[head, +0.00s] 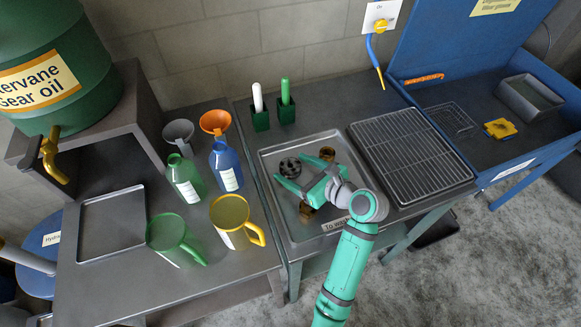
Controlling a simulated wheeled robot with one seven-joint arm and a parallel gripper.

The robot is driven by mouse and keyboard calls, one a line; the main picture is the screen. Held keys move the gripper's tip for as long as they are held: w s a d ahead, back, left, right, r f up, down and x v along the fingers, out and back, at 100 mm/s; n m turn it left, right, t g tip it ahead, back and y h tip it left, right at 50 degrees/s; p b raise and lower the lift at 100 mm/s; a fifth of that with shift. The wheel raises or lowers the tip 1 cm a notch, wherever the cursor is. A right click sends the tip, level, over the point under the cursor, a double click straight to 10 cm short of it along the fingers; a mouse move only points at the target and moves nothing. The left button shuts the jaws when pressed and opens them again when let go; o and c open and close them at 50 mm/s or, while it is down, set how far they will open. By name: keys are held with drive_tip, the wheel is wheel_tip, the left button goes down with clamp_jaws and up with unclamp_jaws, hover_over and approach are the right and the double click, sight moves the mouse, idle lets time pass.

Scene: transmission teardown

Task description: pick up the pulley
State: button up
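A dark round part with holes in its face, which looks like the pulley (290,167), lies in the upper left of the grey metal tray (272,203). My teal gripper (307,183) is over the middle of the tray, just below and to the right of this part. Its fingers look spread apart, and I see nothing held between them. The gripper hides part of the tray floor. Whether a finger touches the dark part cannot be told.
Brass-coloured parts lie in the tray above (327,153) and below (306,209) my gripper. A wire rack (412,160) stands to the right. Green holders (286,110) stand behind. Bottles, funnels and jugs, including a yellow jug (230,214), crowd the left bench.

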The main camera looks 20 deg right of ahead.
drive_tip(key=c, duration=1.3)
drive_tip(key=shift+r, duration=0.2)
